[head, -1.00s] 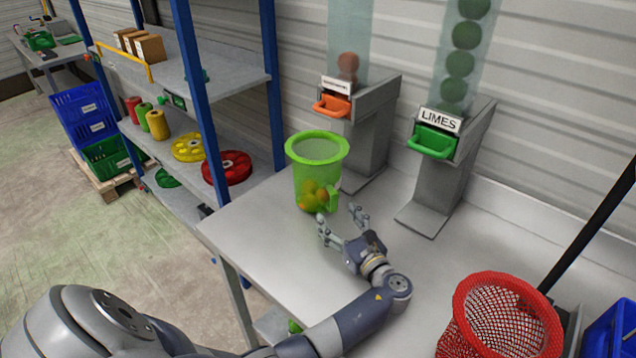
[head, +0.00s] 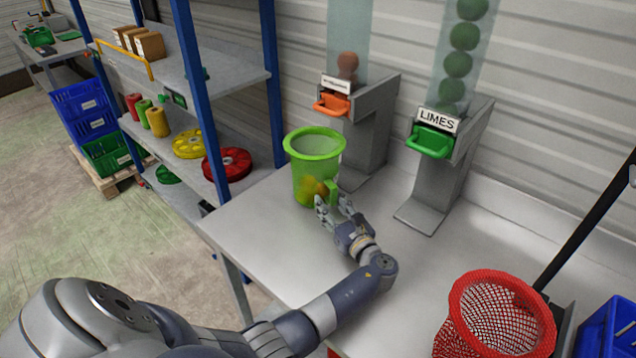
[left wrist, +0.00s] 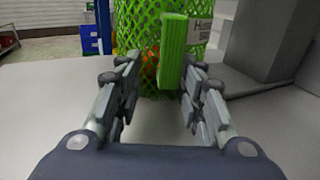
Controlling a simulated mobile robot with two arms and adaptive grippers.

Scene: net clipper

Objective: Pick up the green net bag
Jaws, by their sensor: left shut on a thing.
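The green net bag (head: 303,170) stands upright on the grey bench, with its round rim open at the top and orange and yellow fruit inside. Its upright green handle (head: 334,190) sticks out on the near right side. My left gripper (head: 333,210) is at this handle, shut on it, low on the bag. In the left wrist view the handle (left wrist: 173,55) stands between the fingers (left wrist: 163,95), nearer the right one, with the green mesh behind. My right gripper is not in view.
Behind the bag stand a dispenser with an orange handle (head: 332,104) and a limes dispenser with a green handle (head: 433,142). A red net basket (head: 490,320) is at the lower right. Blue-posted shelves (head: 195,100) stand left. The bench (head: 255,225) is clear in front of the bag.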

